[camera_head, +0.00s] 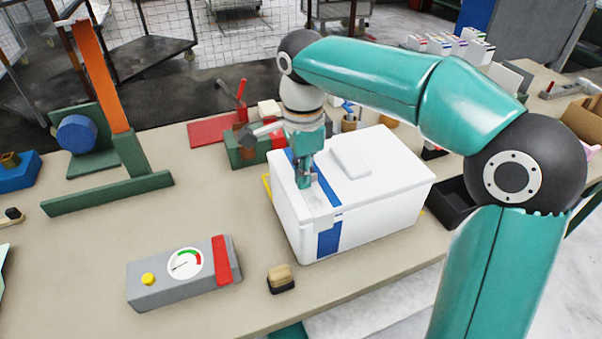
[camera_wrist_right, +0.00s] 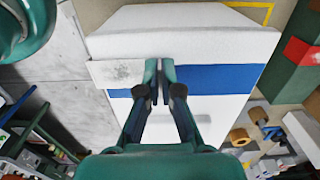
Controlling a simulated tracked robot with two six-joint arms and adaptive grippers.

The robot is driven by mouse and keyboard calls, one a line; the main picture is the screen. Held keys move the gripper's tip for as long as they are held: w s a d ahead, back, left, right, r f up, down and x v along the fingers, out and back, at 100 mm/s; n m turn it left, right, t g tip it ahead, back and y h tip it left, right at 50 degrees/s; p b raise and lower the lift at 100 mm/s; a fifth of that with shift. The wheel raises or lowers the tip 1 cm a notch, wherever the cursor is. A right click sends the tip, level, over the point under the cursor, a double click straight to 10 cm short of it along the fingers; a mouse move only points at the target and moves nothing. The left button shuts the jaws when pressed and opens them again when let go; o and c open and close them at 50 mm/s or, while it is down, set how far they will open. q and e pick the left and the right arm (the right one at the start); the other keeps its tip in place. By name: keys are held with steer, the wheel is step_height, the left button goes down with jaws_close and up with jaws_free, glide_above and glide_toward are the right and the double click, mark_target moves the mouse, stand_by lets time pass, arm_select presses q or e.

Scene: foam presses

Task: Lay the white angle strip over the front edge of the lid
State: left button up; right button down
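The white foam box (camera_head: 370,222) stands on the table with its white lid (camera_head: 385,165) on. A blue strap runs over the lid and down the near side. The white angle strip (camera_head: 318,208) is at the lid's near edge, over part of the strap; it shows in the right wrist view (camera_wrist_right: 116,73) with grey smudges. My right gripper (camera_head: 307,183) points down over the lid. In the right wrist view its fingertips (camera_wrist_right: 159,72) are almost together at the strip's inner end, seemingly pinching it. Whether the strip touches the lid is unclear. My left gripper is out of view.
A grey gauge box (camera_head: 185,272) and a small wooden-backed brush (camera_head: 281,278) lie in front of the foam box. A green stand with an orange arm (camera_head: 102,80) is at left. A black bin (camera_head: 452,203) is at right. The table's front middle is mostly clear.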

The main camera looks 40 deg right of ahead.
steer(key=c, duration=1.2)
jaws_free()
steer(key=shift+c, duration=0.2)
step_height(320, 180, up, 12)
